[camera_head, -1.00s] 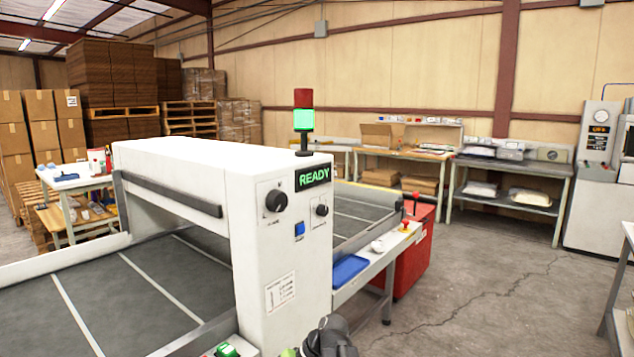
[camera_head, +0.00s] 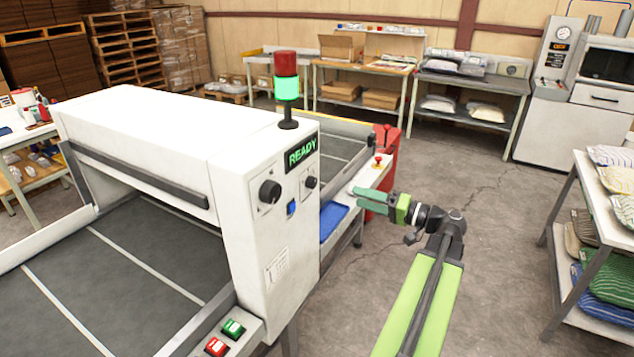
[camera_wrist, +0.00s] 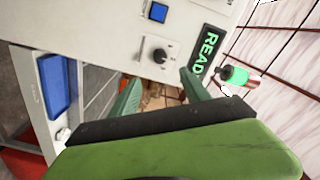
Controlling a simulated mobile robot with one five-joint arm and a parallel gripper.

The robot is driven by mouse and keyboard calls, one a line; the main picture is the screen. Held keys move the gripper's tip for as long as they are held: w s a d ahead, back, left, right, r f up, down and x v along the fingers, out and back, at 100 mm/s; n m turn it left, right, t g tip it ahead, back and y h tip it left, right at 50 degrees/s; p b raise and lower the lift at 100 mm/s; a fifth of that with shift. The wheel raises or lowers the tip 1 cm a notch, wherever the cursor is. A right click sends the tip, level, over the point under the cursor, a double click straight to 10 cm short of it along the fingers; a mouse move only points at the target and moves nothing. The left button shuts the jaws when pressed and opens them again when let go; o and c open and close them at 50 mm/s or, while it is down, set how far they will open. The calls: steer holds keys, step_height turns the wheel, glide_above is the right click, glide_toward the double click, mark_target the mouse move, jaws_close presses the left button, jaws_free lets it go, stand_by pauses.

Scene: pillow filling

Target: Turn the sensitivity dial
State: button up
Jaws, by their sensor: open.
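The white machine (camera_head: 150,140) has two black dials on its end panel. The larger dial (camera_head: 270,191) is on the left, and the smaller dial (camera_head: 310,182) is on the right below the READY display (camera_head: 301,151). Their labels are too small to read, so I cannot tell which is the sensitivity dial. In the wrist view, the smaller dial (camera_wrist: 160,55) lies just ahead of my fingertips, between them in the picture. My gripper (camera_head: 356,199) is open and empty, with green fingers (camera_wrist: 160,78) pointing toward the panel, apart from it.
A blue button (camera_head: 292,207) sits between the dials; green (camera_head: 233,328) and red (camera_head: 215,347) buttons are below. A signal lamp (camera_head: 287,88) stands on top, lit green. A blue tray (camera_head: 332,219) lies on the side table. A shelf rack (camera_head: 590,200) stands right.

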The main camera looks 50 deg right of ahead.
mark_target(315, 183)
steer(key=x, duration=1.4)
steer(key=shift+w, duration=0.15)
steer(key=shift+c, duration=0.3)
jaws_close()
